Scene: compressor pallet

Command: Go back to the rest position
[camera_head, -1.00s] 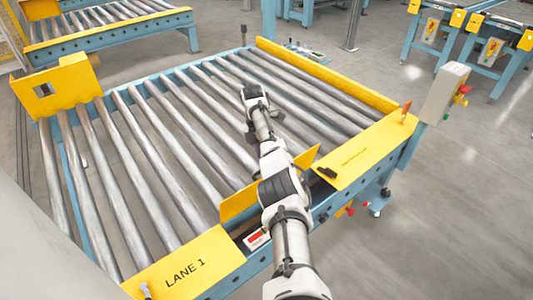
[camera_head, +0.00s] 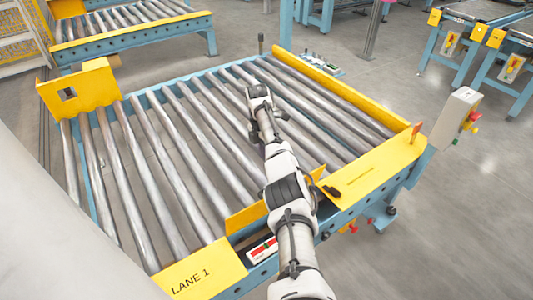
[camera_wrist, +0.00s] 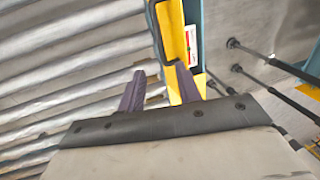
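My gripper (camera_wrist: 161,88) shows in the wrist view with its two dark fingers spread apart and nothing between them. The fingers point toward the yellow and blue edge of the roller conveyor, which lies beyond them. In the head view my arm reaches out over the front edge of the conveyor (camera_head: 175,190), above its rollers.
A yellow plate marked LANE 1 (camera_head: 200,270) and a yellow guard plate (camera_head: 250,213) stand along the conveyor's near edge. A control box (camera_head: 459,112) with buttons is at its right corner. Other conveyors (camera_head: 130,38) stand behind. The floor at right (camera_head: 470,210) is clear.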

